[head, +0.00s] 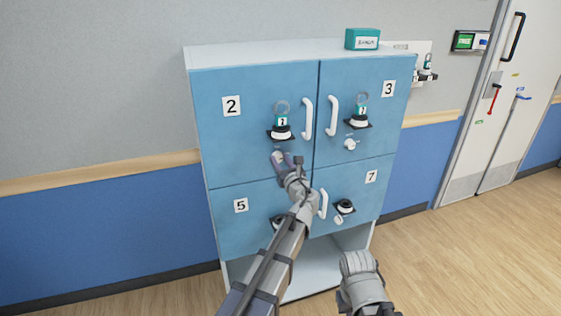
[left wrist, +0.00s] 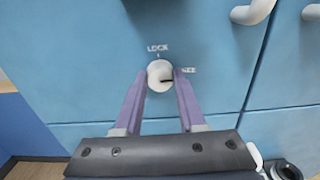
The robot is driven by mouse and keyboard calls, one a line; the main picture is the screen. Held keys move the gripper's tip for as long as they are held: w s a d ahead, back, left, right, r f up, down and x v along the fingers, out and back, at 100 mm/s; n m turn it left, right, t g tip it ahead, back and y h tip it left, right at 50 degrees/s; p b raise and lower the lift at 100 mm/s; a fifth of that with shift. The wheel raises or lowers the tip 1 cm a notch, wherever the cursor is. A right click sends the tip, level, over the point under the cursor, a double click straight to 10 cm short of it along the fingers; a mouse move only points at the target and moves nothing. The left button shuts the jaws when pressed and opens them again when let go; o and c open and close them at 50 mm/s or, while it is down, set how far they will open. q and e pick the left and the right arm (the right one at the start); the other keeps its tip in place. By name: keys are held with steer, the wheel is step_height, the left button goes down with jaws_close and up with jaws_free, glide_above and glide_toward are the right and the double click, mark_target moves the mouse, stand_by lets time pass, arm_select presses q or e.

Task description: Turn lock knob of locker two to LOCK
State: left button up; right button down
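Locker two (head: 245,140) is the upper left blue door, marked with a "2". In the left wrist view its lock knob (left wrist: 159,73) is round and white, with a dark mark pointing right towards a label that ends in "EE", partly hidden by a finger. The word LOCK (left wrist: 157,48) stands above the knob. My left gripper (left wrist: 160,76) has one purple finger at each side of the knob, and both fingertips appear to touch it. In the head view my left gripper (head: 285,160) is at the lower part of this door and hides the knob.
Above the knob, a black fixture (head: 281,133) with a teal tag marked 2 sticks out, beside a white handle (head: 307,118). Doors 3 (head: 388,88), 5 (head: 241,206) and 7 (head: 371,177) are shut. A teal box (head: 362,39) stands on top. The floor at right is clear.

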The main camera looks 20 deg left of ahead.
arm_select(q)
jaws_close()
steer(key=shift+n, duration=0.3)
steer(key=n, duration=0.3)
steer(key=shift+n, duration=0.3)
steer(key=n, duration=0.4)
steer(key=shift+a+n, duration=0.1)
steer(key=shift+n, duration=0.2)
steer(key=n, duration=0.4)
steer(key=shift+s+f+n, duration=0.1)
steer(key=shift+n, duration=2.4)
